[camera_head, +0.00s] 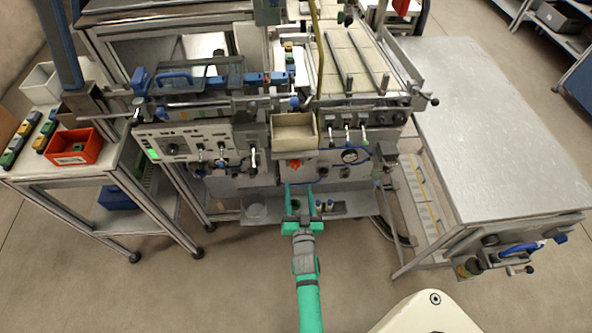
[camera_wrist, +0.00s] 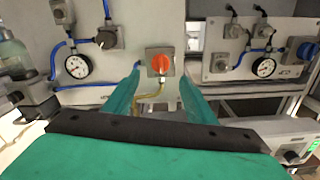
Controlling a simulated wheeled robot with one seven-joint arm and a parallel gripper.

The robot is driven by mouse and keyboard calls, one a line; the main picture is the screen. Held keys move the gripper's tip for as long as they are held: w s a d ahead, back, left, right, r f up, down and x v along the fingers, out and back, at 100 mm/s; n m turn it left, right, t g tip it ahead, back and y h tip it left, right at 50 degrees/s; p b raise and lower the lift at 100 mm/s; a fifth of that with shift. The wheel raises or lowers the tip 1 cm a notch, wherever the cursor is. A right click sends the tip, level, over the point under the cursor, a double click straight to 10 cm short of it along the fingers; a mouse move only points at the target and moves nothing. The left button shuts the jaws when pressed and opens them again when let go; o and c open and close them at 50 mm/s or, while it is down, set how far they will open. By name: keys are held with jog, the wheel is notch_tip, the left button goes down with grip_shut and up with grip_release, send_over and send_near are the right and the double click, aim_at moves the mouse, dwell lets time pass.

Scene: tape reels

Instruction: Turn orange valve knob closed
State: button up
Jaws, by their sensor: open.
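The orange valve knob (camera_wrist: 160,64) sits on a square grey plate on the machine's front panel, with a yellowish hose below it in the wrist view. In the head view the knob (camera_head: 295,164) shows as a small orange spot under a beige bin. My gripper (camera_head: 299,186) is green and open, its two fingers pointing at the panel. In the wrist view my gripper (camera_wrist: 158,92) has one finger on each side of the knob's line, with the knob seen between and beyond them. The fingers look apart from the knob, and nothing is between them.
A beige bin (camera_head: 294,132) juts out above the knob. Pressure gauges (camera_wrist: 77,67) and blue hoses flank it. A grey shelf (camera_head: 345,206) runs low along the machine. A metal table (camera_head: 480,120) stands right; a cart with a red bin (camera_head: 75,147) stands left.

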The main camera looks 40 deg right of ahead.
aim_at(296, 168)
jog(key=x, duration=0.9)
jog(key=shift+w+d, duration=0.1)
jog(key=shift+w, duration=0.25)
jog(key=shift+c, duration=0.2)
jog(key=c, duration=1)
